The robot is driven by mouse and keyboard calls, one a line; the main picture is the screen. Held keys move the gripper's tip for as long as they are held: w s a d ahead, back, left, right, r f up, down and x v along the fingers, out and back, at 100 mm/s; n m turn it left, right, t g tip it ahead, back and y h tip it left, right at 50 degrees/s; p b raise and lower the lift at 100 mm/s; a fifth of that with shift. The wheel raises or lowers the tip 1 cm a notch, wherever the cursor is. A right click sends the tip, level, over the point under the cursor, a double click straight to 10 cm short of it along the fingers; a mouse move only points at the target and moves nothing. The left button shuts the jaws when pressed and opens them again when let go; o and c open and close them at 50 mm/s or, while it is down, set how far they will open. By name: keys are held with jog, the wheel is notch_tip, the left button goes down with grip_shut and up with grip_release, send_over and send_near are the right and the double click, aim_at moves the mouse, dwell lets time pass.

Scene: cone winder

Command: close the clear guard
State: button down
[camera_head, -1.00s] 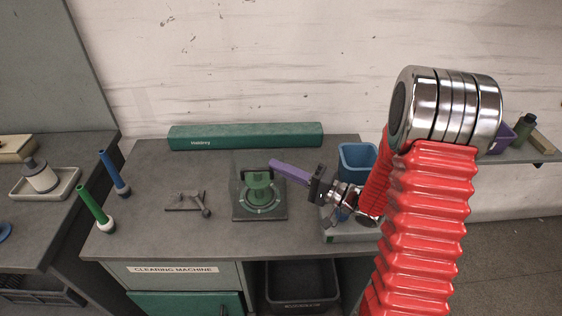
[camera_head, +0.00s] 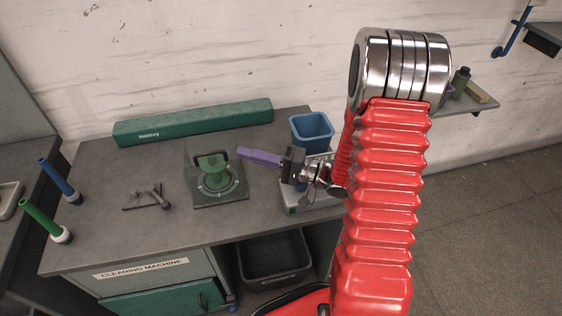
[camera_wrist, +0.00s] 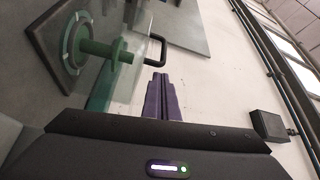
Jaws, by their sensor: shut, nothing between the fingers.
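The clear guard (camera_wrist: 128,62) shows in the wrist view as a see-through panel beside the green spindle (camera_wrist: 95,48), with a black handle (camera_wrist: 157,50) on its edge. In the head view the guard is faint, and it seems to stand up at the back of the dark square base plate (camera_head: 220,200) around the green spindle (camera_head: 212,168). My gripper (camera_head: 240,152) has purple fingers, shut and empty, to the right of the spindle. In the wrist view the fingers (camera_wrist: 160,78) point towards the handle with a small apparent gap; contact cannot be told.
A long green box (camera_head: 195,122) lies along the back of the table. A blue bin (camera_head: 311,130) stands right of my gripper. Bare table lies in front of the base plate.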

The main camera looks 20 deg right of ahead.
jog(key=v, duration=0.9)
jog(key=shift+d, duration=0.2)
dwell(0.4)
